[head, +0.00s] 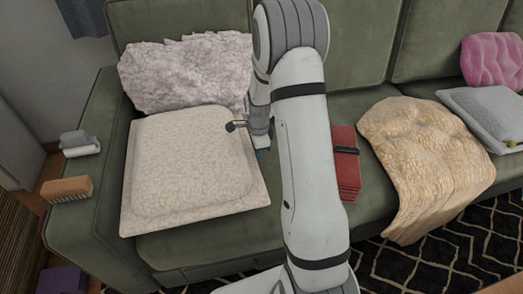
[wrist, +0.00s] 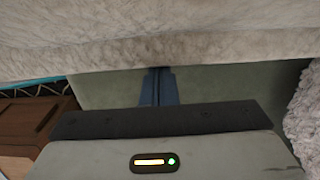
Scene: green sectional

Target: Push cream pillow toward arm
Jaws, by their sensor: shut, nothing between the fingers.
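The cream pillow (head: 190,165) lies on the left seat of the green sofa, beside the sofa's left arm (head: 92,160), with its left edge close to that arm. My gripper (head: 261,153) is just right of the pillow's right edge, low at the seat and mostly hidden behind my arm. In the wrist view, the blue fingers (wrist: 158,88) are together with nothing between them. Their tips reach the edge of the cream pillow (wrist: 170,30); I cannot tell whether they press on it.
A fluffy pale pillow (head: 187,72) leans on the backrest behind. A grey-white item (head: 79,144) and an orange-brown brush (head: 67,189) sit on the sofa arm. A red strapped stack (head: 345,165) and a tan blanket (head: 425,155) lie to the right of my arm.

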